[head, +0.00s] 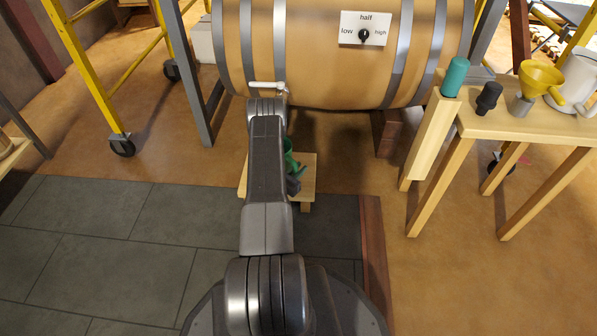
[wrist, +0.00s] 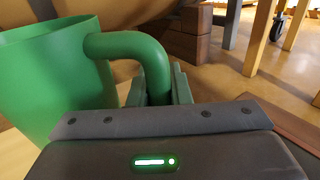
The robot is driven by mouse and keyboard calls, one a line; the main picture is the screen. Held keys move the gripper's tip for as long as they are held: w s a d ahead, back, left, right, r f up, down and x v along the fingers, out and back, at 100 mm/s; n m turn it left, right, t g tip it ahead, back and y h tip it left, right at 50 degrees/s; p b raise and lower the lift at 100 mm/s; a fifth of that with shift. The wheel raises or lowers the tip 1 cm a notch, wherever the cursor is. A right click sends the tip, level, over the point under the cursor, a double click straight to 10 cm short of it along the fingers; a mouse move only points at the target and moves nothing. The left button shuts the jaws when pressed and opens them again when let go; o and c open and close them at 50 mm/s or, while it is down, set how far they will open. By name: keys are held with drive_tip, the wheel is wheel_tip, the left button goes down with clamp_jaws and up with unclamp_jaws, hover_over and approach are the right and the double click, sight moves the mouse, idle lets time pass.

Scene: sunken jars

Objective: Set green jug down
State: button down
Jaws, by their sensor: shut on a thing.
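The green jug (wrist: 48,78) fills the left of the wrist view, upright, with its handle curving right into my gripper (wrist: 158,90). My gripper is shut on that handle. In the head view, a small part of the jug (head: 290,158) shows beside my arm, above or on a low wooden stool (head: 307,178) below the barrel. My gripper (head: 294,184) is mostly hidden there behind my arm. The jug's base is out of sight in both views, so I cannot tell whether it touches the stool.
A big wooden barrel (head: 330,75) with a low-half-high dial (head: 364,35) lies above the stool. Tiled floor (head: 100,240) at left is clear.

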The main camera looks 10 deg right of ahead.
drive_tip(key=c, duration=1.3)
unclamp_jaws()
drive_tip(key=shift+c, duration=0.2)
drive_tip(key=shift+s+a+r, duration=0.1)
drive_tip(key=shift+a, duration=0.05)
drive_tip(key=p+v, duration=0.3)
drive_tip(key=v, duration=0.8)
drive_tip(key=shift+s+a, duration=0.2)
drive_tip(key=shift+s, duration=0.05)
